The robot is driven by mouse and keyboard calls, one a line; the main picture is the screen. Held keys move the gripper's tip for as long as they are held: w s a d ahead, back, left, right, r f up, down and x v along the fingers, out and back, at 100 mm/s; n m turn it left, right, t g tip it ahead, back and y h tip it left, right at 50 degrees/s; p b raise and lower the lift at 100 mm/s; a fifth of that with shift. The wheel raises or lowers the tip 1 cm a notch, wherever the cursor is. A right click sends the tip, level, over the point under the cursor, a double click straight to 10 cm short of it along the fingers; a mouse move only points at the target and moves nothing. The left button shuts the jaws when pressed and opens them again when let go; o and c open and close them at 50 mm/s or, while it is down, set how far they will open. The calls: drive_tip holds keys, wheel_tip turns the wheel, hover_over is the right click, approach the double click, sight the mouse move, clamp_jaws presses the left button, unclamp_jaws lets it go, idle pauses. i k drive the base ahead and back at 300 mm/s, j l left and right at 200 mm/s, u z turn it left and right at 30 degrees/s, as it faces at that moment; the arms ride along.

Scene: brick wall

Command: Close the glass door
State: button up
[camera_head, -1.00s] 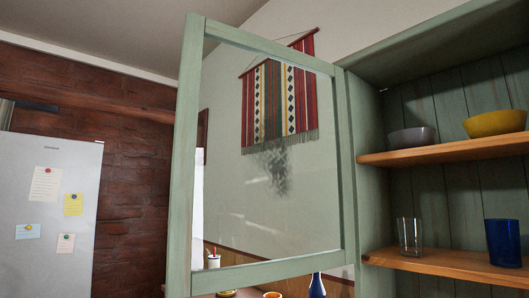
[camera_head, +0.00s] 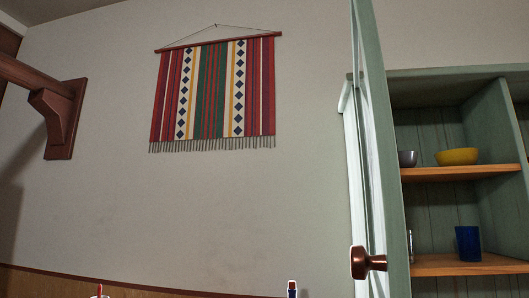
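The glass door (camera_head: 376,130) of the green cabinet (camera_head: 495,125) stands open. It shows nearly edge-on at the right of the head view, with its frame running from the top edge to the bottom edge. A round copper-brown knob (camera_head: 366,263) sticks out to the left from its lower part. The cabinet's open front shows to the right of the door. My gripper is not in view, so its place relative to the knob is hidden.
The cabinet's wooden shelves hold a grey bowl (camera_head: 407,158), a yellow bowl (camera_head: 458,156) and a blue cup (camera_head: 468,243). A striped hanging (camera_head: 215,92) and a wooden bracket (camera_head: 62,115) are on the left wall. Tops of small items show at the bottom edge.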

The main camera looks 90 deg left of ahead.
sight(388, 260)
drive_tip(key=k+u, duration=0.15)
drive_tip(key=k, duration=0.3)
drive_tip(key=k+j+u, duration=0.15)
drive_tip(key=k, duration=0.35)
drive_tip(key=k+j+u, duration=0.15)
drive_tip(key=k, duration=0.3)
drive_tip(key=u, duration=1.2)
drive_tip(key=i+j+u, duration=0.15)
drive_tip(key=u, duration=0.15)
